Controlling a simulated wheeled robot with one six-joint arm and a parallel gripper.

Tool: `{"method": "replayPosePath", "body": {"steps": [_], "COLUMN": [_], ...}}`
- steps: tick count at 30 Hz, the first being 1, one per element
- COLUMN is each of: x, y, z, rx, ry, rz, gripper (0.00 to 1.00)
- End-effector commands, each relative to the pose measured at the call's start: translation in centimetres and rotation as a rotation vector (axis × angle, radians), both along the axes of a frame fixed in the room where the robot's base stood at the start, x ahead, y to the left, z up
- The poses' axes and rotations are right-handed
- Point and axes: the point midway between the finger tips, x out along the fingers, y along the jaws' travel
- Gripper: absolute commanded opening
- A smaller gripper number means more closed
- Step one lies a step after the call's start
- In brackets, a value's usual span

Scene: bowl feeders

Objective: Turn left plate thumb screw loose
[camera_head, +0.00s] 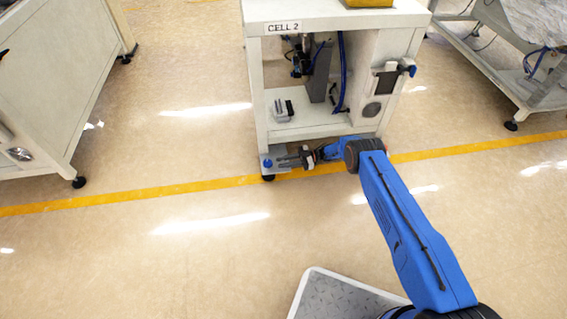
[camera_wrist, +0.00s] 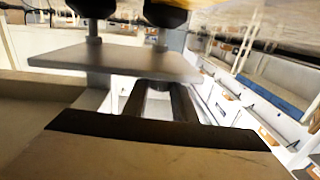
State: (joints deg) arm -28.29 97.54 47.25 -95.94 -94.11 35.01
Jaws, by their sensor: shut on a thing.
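The left plate (camera_head: 284,171) is a small grey plate low at the front left corner of the CELL 2 cabinet. A small blue knob (camera_head: 267,163) stands at its left end. My gripper (camera_head: 280,160) lies level over the plate, its two grey fingers pointing left toward the knob. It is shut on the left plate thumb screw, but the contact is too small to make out. In the wrist view a flat grey plate (camera_wrist: 115,62) spans the upper left, with two black knob-like parts on stems above it; I cannot tell exactly what these are.
The CELL 2 cabinet (camera_head: 257,90) rises behind my gripper, with a handle (camera_head: 389,75) at its right. Other machines stand at the left (camera_head: 60,90) and right (camera_head: 515,75). The floor in front is clear, crossed by a yellow line (camera_head: 205,185).

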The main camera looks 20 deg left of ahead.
Motion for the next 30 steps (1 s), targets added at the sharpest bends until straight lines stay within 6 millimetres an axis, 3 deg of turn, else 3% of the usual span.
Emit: {"method": "replayPosePath", "body": {"steps": [17, 18, 19, 30], "x": [-0.03, -0.03, -0.03, 0.16], "y": [0.06, 0.06, 0.06, -0.18], "z": [0.07, 0.07, 0.07, 0.03], "rx": [0.001, 0.001, 0.001, 0.001], "ry": [0.000, 0.001, 0.001, 0.001], "rz": [0.024, 0.024, 0.024, 0.022], "gripper": [0.02, 0.34, 0.41, 0.43]}}
